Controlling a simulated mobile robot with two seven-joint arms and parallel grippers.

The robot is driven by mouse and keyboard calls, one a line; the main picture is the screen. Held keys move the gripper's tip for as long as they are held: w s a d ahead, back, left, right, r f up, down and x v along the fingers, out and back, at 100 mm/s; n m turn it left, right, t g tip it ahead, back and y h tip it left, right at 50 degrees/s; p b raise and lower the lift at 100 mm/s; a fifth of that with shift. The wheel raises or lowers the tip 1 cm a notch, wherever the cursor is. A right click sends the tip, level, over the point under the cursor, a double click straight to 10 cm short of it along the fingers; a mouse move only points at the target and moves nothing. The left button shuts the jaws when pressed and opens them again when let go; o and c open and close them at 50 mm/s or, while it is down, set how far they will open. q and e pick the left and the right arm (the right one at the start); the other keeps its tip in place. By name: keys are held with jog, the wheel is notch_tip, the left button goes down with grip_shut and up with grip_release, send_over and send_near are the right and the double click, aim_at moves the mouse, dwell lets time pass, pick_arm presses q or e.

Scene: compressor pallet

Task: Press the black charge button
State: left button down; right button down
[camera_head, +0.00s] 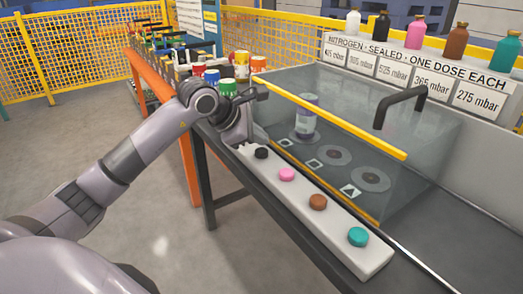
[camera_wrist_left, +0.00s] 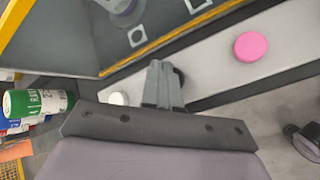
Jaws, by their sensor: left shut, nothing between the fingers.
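The black charge button (camera_head: 262,153) sits on a pale button strip (camera_head: 335,228) in front of the clear chamber. My left gripper (camera_head: 246,139) is shut and empty, just left of and behind this button in the head view. In the left wrist view the shut fingers (camera_wrist_left: 163,84) cover most of the black button (camera_wrist_left: 180,76); only a dark edge shows beside them. I cannot tell whether they touch it. A white button (camera_wrist_left: 119,98) lies on the other side of the fingers. My right gripper is not in view.
Pink (camera_head: 287,174), brown (camera_head: 318,202) and teal (camera_head: 357,237) buttons follow along the strip. The clear chamber (camera_head: 400,165) with a yellow edge bar (camera_head: 340,122) and black handle (camera_head: 403,105) stands behind, a canister (camera_head: 306,117) inside. Several cans crowd the orange-framed bench (camera_head: 150,85).

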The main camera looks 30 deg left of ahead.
aim_at(258, 153)
pick_arm(q)
jog(key=shift+f, duration=0.15)
jog(key=shift+f+b, duration=0.3)
jog(key=shift+b, duration=0.1)
jog(key=shift+f+b, duration=0.6)
jog(key=shift+f, duration=0.1)
dwell(0.8)
jog(key=shift+r, duration=0.1)
jog(key=shift+r+p, duration=0.8)
jog(key=shift+r, duration=0.2)
notch_tip(258, 153, up, 5)
jog(key=p, duration=0.3)
jog(key=shift+p, duration=0.35)
dwell(2.3)
